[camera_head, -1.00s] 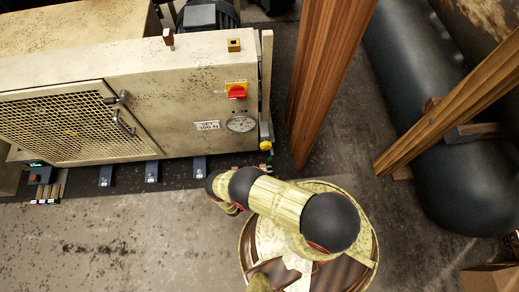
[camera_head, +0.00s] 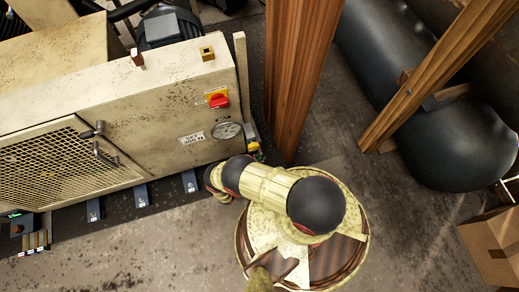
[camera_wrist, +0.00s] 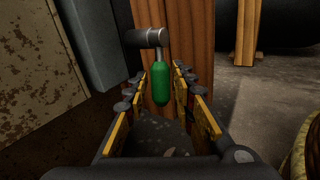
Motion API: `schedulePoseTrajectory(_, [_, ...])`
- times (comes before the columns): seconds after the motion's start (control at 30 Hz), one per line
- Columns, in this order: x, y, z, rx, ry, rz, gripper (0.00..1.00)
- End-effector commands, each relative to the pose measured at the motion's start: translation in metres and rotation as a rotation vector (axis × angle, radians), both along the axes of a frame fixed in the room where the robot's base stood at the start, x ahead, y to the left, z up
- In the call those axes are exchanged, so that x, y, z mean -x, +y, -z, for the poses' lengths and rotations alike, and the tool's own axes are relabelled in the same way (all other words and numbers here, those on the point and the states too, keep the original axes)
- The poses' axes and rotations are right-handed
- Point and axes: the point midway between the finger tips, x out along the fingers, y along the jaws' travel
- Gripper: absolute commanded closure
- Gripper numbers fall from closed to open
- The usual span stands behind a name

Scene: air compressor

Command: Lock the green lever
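The green lever (camera_wrist: 161,84) hangs down from a grey metal cylinder (camera_wrist: 147,38) on a thin grey stem in the wrist view. My gripper (camera_wrist: 158,84) is open, with its yellow-and-dark fingers on either side of the lever. The lever shows in the gap between the fingertips, and I see no clear contact. In the head view my arm reaches toward the compressor's lower right corner; its fingers and the lever cannot be made out there.
The beige compressor cabinet (camera_head: 150,110) carries a red switch (camera_head: 218,101) and a gauge (camera_head: 227,130). A wooden post (camera_head: 300,80) stands close right of the corner. A dark tank (camera_head: 420,90) lies farther right, with a cardboard box (camera_head: 492,245) below it. Floor is open in front.

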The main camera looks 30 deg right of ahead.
Motion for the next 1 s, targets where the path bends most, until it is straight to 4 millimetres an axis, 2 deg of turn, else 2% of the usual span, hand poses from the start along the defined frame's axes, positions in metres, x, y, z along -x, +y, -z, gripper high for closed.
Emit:
schedulePoseTrajectory(0.1, [-0.0012, -0.0066, 0.0001, 0.0, 0.0, 0.002, 0.75])
schedulePoseTrajectory(0.4, [-0.0021, -0.0079, 0.0, 0.0, 0.0, 0.0, 0.75])
schedulePoseTrajectory(0.87, [-0.0021, -0.0078, 0.0, 0.0, 0.0, 0.0, 1.0])
schedulePoseTrajectory(1.0, [-0.0021, -0.0077, 0.0, 0.0, 0.0, 0.0, 1.0])
